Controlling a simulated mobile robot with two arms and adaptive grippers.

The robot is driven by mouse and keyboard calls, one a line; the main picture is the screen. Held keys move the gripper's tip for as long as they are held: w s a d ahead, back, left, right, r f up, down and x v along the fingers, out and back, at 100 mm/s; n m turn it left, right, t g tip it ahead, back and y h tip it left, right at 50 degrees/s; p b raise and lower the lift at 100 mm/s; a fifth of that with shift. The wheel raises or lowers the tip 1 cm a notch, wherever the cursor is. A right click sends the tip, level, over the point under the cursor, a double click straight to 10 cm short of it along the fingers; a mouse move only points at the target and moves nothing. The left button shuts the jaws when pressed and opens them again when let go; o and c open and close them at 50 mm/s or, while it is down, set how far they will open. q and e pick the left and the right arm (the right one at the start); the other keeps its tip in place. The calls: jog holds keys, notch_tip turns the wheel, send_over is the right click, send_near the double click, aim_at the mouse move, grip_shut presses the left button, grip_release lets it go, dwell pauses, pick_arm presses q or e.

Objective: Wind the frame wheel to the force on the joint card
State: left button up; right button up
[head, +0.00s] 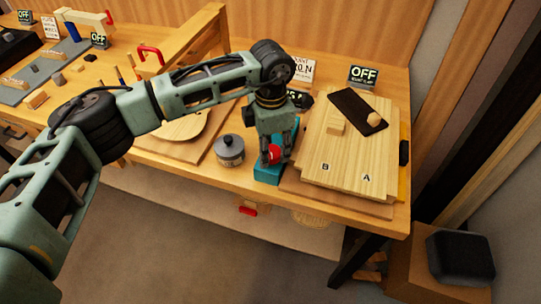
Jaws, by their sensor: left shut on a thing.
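A teal frame (268,173) stands near the front edge of the bench, left of a pale wooden panel. A red round part, which looks like its wheel (274,153), shows between the fingers of my left gripper (273,160). My left gripper points down and is shut on this red part; the fingers and wrist hide much of it. A white card (301,71) stands behind my wrist, partly hidden; it ends in "0 N", and the rest is hard to read. A dark display (299,98) beside my wrist is partly covered. My right gripper is out of view.
The wooden panel (345,165), marked B and A, fills the right side. A display reading OFF (363,76) stands behind it. A wooden beam (203,35) rises at the back left.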

aim_at(272, 150)
pick_arm(q)
jog(key=m+b, duration=0.3)
jog(key=shift+w, duration=0.25)
jog(key=shift+d+r+m+b, duration=0.1)
jog(key=shift+r+m+b, duration=0.1)
jog(key=shift+m+b, duration=0.7)
jog(key=o, duration=0.9)
jog(key=shift+o, duration=1)
jog(key=shift+f, duration=0.1)
notch_tip(272, 150, up, 12)
